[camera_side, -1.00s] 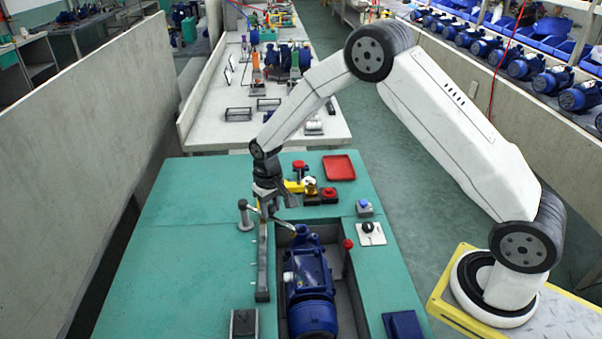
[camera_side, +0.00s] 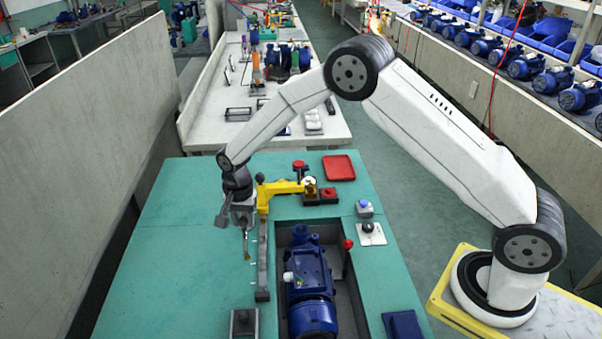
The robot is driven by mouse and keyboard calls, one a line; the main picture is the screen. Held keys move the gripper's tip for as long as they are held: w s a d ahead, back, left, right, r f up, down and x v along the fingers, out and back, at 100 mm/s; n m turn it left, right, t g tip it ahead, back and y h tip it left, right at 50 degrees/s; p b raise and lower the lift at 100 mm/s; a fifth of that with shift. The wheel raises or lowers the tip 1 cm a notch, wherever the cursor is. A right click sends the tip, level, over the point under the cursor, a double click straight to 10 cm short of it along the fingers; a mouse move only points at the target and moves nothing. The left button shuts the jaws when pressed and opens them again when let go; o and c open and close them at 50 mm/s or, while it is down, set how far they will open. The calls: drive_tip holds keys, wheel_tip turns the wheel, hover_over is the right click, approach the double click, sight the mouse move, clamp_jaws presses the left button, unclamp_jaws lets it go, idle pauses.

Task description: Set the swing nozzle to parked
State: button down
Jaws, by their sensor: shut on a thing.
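The swing nozzle (camera_side: 282,189) is a yellow arm reaching left from its pivot on a dark base, behind the blue pump (camera_side: 308,275). Its outer end bends down beside my gripper (camera_side: 245,228). My gripper hides the exact grip and the short grey post that stood there.
A red tray (camera_side: 339,167) lies behind on the green bench (camera_side: 180,250). A red-topped post (camera_side: 348,252), a black knob on a white plate (camera_side: 369,232) and a blue button box (camera_side: 364,208) stand right of the nozzle. The bench's left side is clear.

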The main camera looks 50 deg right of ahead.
sight(239, 217)
drive_tip(key=shift+w+a+m, duration=0.35)
drive_tip(key=shift+m, duration=0.25)
drive_tip(key=shift+r, duration=0.1)
drive_tip(key=shift+c, duration=1.7)
unclamp_jaws()
drive_tip(key=shift+r, duration=3.85)
